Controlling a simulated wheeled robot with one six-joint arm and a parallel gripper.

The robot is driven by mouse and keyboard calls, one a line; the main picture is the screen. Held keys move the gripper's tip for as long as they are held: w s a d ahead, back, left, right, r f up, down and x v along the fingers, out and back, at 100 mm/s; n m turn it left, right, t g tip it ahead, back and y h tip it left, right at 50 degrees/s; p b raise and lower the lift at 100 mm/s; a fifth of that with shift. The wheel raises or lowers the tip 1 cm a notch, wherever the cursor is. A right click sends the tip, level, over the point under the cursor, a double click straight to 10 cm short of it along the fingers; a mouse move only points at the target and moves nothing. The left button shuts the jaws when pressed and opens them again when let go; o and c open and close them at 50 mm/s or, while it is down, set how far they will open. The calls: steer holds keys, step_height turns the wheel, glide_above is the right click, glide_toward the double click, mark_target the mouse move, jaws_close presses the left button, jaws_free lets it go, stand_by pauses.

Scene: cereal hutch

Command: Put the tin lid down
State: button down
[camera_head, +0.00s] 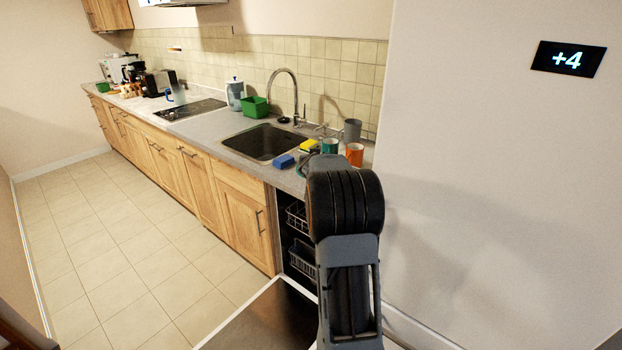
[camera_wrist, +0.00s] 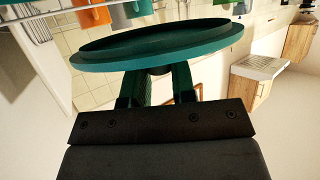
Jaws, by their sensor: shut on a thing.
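A round dark green tin lid (camera_wrist: 160,44) spans the upper middle of the wrist view. My gripper (camera_wrist: 158,72) is shut on its underside knob or edge; the exact grip spot is partly hidden. The lid is held clear in front of the fingers and looks slightly tilted in that view. In the head view my arm hides the gripper, and only a sliver of green beside it may be the lid.
A teal mug (camera_head: 329,146), an orange mug (camera_head: 354,155) and a grey cup (camera_head: 352,131) stand at the counter's right end. Below, an open dishwasher shows racks (camera_head: 302,258).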

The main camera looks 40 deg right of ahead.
steer(key=x, duration=0.2)
steer(key=p+x, duration=0.1)
steer(key=x, duration=0.1)
steer(key=a+p+x, duration=0.1)
steer(key=x, duration=0.2)
steer(key=shift+w+d+f, duration=0.1)
steer(key=shift+w, duration=0.3)
steer(key=w+f, duration=0.1)
steer(key=f, duration=0.1)
steer(key=w+d+f, duration=0.1)
steer(key=f, duration=0.1)
steer(key=w+d+f, duration=0.1)
steer(key=w+f, duration=0.1)
steer(key=shift+d, duration=0.25)
step_height(320, 180, down, 3)
steer(key=shift+w+f+b, duration=0.15)
steer(key=shift+b, duration=1)
steer(key=shift+f, duration=0.15)
steer(key=c, duration=0.9)
jaws_free()
steer(key=shift+c, duration=0.2)
